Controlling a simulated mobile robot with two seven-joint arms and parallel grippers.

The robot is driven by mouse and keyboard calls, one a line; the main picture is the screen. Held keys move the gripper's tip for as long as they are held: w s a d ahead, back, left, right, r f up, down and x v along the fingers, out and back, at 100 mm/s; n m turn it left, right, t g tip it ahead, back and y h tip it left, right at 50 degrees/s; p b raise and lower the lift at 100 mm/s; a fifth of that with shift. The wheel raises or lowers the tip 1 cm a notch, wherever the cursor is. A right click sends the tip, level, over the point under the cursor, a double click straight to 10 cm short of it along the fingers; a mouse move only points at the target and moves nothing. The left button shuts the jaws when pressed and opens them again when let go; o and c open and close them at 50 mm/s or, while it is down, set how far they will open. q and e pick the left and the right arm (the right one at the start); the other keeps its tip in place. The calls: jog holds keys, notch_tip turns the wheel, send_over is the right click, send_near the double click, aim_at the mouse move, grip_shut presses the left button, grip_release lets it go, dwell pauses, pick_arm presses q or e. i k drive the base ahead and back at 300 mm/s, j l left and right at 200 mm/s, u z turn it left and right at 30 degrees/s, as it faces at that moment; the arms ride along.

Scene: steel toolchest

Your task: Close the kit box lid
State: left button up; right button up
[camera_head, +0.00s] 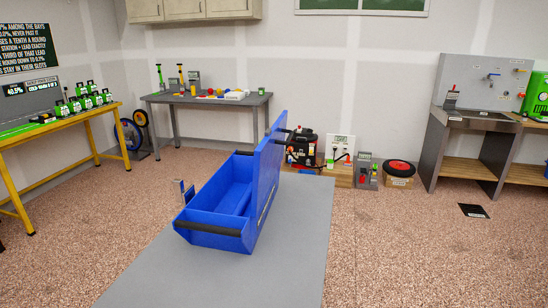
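The blue kit box (206,239) stands on a grey tabletop (298,215). Its lid (267,165) is open and stands roughly upright along the box's right side. The tray inside (230,185) looks empty from here, though part of the floor is hidden by the walls. A black bar handle (208,229) runs along the near end. A small blue and grey upright part (184,191), perhaps a latch, shows at the left side. Neither of my grippers is in view.
The grey tabletop is bare in front of the box and to its right. A workbench (210,99) with small items stands at the back. A yellow-legged bench (60,124) is at the left, a steel sink unit (478,121) at the right. Boxes and equipment sit behind the lid.

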aim_at(268, 156)
jog(key=l+z, duration=0.25)
jog(key=z, duration=0.15)
jog(key=l+z, duration=0.2)
jog(key=z, duration=0.2)
jog(key=i+l+z, duration=0.2)
jog(key=l+z, duration=0.15)
jog(key=i+l+z, duration=0.35)
jog(key=i+l, duration=0.15)
jog(key=i, duration=0.15)
jog(key=i+l, duration=0.1)
jog(key=i, duration=0.15)
jog(key=i+u, duration=0.2)
jog(key=u, duration=0.25)
jog(key=i+u, duration=0.2)
jog(key=u, duration=0.3)
jog(key=i+l+u, duration=0.1)
jog(key=u, duration=0.35)
jog(key=i+u, duration=0.15)
jog(key=u, duration=0.35)
jog(key=i+l+u, duration=0.1)
jog(key=u, duration=0.35)
jog(key=i+l+u, duration=0.2)
jog(key=u, duration=0.3)
